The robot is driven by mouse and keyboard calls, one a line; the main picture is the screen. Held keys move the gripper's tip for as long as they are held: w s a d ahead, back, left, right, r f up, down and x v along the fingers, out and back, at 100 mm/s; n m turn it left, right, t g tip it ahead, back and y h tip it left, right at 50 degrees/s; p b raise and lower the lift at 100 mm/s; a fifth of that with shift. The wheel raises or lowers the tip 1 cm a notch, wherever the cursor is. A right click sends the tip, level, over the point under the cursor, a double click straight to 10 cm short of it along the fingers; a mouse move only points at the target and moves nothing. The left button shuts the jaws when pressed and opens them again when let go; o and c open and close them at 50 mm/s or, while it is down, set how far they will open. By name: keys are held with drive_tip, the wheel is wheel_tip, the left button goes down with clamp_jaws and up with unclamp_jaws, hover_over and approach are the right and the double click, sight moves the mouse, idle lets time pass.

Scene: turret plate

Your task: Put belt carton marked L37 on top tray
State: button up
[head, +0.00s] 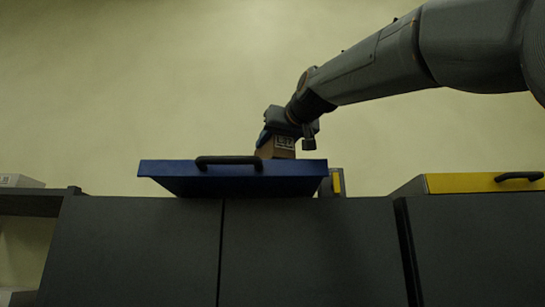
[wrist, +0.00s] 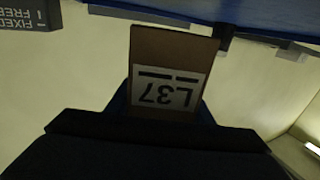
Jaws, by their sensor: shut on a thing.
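The brown belt carton (head: 268,150) has a white label, which reads L37 upside down in the wrist view (wrist: 172,50). My gripper (head: 290,133) is shut on the carton, and its dark body fills the lower part of the wrist view. In the head view the carton is at the blue tray (head: 240,181), just behind its front wall, toward the right half. The tray's front wall hides the carton's bottom, so I cannot tell whether it touches the tray floor. The blue tray has a black handle and sits on top of the grey cabinet.
A yellow-fronted tray (head: 465,184) with a black handle stands at right on the grey cabinet (head: 310,250). A small yellow and grey item (head: 336,183) is beside the blue tray. A shelf with a pale box (head: 20,181) is at far left. A dark sign (wrist: 28,14) shows in the wrist view.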

sight(284, 145)
drive_tip(key=shift+f, duration=1.85)
drive_tip(key=shift+f, duration=0.15)
drive_tip(key=o, duration=1.3)
drive_tip(key=shift+s+r, duration=0.1)
drive_tip(key=shift+r, duration=0.1)
drive_tip(key=b+v, duration=0.2)
drive_tip(key=v, duration=0.2)
drive_tip(key=b+v, duration=0.1)
drive_tip(key=v, duration=0.3)
drive_tip(key=shift+s+d+f+b, duration=0.15)
drive_tip(key=shift+s+f+b, duration=0.1)
drive_tip(key=shift+b, duration=0.15)
drive_tip(key=shift+s+d+b, duration=0.1)
drive_tip(key=shift+s+b, duration=0.25)
drive_tip(key=shift+b, duration=0.1)
drive_tip(key=shift+s+b, duration=0.15)
drive_tip(key=shift+b, duration=0.75)
